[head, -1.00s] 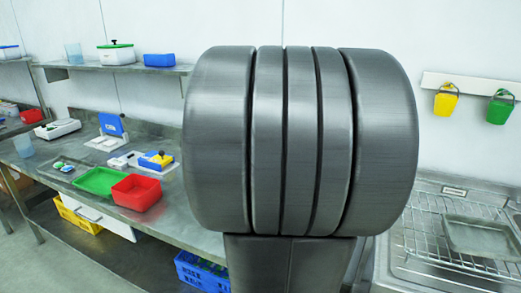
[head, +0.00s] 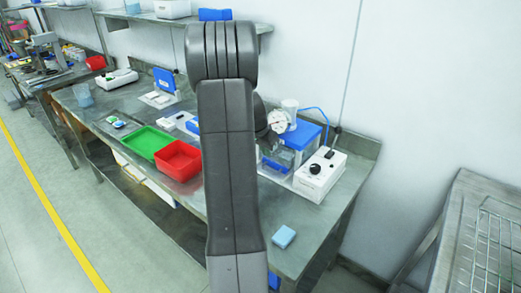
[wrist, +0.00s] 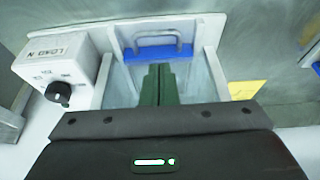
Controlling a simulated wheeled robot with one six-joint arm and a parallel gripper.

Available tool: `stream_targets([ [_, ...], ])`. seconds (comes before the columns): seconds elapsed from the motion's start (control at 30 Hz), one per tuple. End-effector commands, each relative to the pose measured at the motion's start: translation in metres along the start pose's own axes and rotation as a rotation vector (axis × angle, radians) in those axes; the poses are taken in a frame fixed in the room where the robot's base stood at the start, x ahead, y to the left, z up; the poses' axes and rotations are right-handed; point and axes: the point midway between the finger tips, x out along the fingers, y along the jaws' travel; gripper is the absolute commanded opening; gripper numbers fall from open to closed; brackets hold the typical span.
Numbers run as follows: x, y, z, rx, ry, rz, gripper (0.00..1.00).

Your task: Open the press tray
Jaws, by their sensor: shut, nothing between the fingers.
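The press (head: 303,136) stands on the steel bench, with a blue top and a white base. In the wrist view its tray shows a blue front strip (wrist: 172,52) with a grey U-shaped handle (wrist: 160,40). My gripper (wrist: 158,68) has its dark green fingers together with nothing between them. The fingers point toward the blue strip, and their tips appear just short of it and of the handle. I cannot tell whether they touch. In the head view my arm hides the fingers and part of the press.
A white control box (head: 320,174) with a black knob (wrist: 58,92) stands beside the press. A red bin (head: 178,161) and a green tray (head: 146,142) lie to the left. A light blue block (head: 284,236) lies near the bench's front edge. A yellow label (wrist: 245,90) lies right of the press.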

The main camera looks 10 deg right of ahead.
Motion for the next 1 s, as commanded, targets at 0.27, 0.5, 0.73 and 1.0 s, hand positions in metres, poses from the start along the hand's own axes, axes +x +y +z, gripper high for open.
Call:
stream_targets([
  [0.27, 0.046, 0.001, 0.000, -0.002, -0.003, 0.003, 0.00],
  [0.5, 0.072, 0.000, 0.000, -0.003, -0.002, 0.001, 0.00],
  [0.73, 0.079, 0.000, 0.000, -0.002, 0.000, -0.001, 0.00],
  [1.0, 0.079, 0.000, 0.001, -0.003, 0.000, -0.001, 0.00],
])
